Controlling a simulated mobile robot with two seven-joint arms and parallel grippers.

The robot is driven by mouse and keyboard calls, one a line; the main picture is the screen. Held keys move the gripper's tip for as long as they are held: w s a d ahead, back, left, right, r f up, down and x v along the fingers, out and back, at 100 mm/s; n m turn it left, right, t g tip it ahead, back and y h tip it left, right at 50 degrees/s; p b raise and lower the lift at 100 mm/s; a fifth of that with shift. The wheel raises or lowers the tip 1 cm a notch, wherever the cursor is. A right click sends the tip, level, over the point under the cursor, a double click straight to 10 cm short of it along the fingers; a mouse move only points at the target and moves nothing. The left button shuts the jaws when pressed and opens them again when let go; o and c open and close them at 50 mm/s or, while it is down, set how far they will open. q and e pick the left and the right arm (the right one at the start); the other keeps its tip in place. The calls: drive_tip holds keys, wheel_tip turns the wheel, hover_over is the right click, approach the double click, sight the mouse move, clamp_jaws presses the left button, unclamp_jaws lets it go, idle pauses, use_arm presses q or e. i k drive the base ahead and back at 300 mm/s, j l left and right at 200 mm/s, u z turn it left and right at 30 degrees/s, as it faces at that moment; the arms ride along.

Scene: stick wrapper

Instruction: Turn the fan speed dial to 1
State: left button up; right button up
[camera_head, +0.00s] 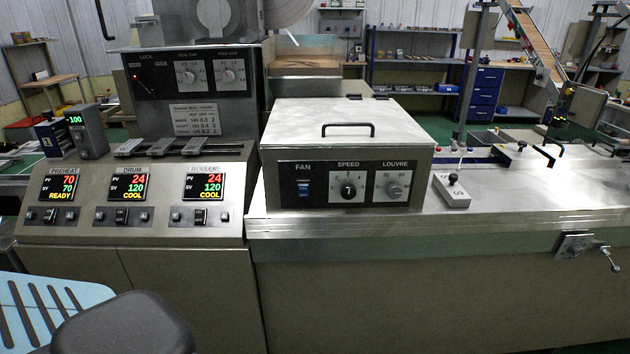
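The fan speed dial (348,189) is a black round knob on a white plate under the word SPEED. The marks around it and where it points are too small to read surely. It sits in the middle of the black front panel of a metal box (258,131) with a handle on its lid. To its left is a blue FAN rocker switch (304,189). To its right is a grey LOUVRE knob (393,190). Nothing covers the dial. Neither of my grippers shows in the head view.
A control console (28,230) with three lit displays stands left of the box. A small white block with a black-tipped lever (452,190) stands on the metal bench (530,203) to the right. A pale blue slatted thing (50,304) and a black rounded thing (122,326) fill the lower left.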

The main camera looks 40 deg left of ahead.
sight(348, 191)
drive_tip(key=u, duration=1)
